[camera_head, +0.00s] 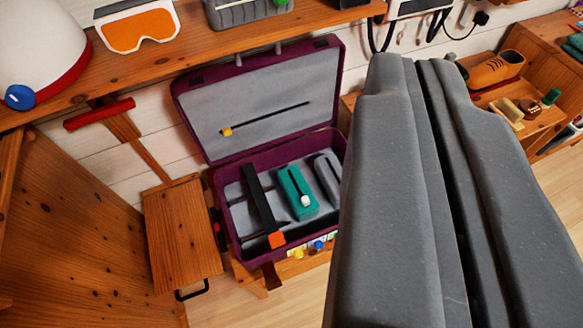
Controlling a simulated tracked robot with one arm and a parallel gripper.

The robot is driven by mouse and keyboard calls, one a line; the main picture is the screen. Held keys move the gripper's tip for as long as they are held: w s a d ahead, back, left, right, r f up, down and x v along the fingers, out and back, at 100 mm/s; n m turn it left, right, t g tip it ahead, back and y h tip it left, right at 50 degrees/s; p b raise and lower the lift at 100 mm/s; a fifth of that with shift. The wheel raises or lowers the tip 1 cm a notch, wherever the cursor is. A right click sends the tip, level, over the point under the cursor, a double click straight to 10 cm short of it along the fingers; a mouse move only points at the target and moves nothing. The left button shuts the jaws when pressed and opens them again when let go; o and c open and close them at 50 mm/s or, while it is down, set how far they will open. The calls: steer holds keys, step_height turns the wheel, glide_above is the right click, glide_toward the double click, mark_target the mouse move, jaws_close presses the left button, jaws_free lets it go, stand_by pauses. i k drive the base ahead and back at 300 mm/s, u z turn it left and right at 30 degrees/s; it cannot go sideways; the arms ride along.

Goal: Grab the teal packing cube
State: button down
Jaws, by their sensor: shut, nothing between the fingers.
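The teal packing cube (299,187) lies in an open purple suitcase (259,158), in the middle of its lower half. It has a dark strip and a white knob on top. A black bar with an orange end (277,239) lies to its left, and a grey item (327,178) lies to its right, partly hidden by my gripper. My gripper (408,62) is large in the right half of the picture. Its fingers are shut and empty, and it appears apart from the cube.
The suitcase lid stands open at the back, below a wooden shelf (200,55) with goggles (138,27) and a white helmet (42,45). A wooden panel (182,235) stands left of the suitcase. A brown shoe (495,69) sits on a bench at right.

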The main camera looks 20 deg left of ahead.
mark_target(293, 184)
steer(key=z, duration=1.4)
steer(key=k, duration=0.95)
steer(key=u, duration=0.85)
steer(key=i, duration=1)
steer(key=z, duration=0.05)
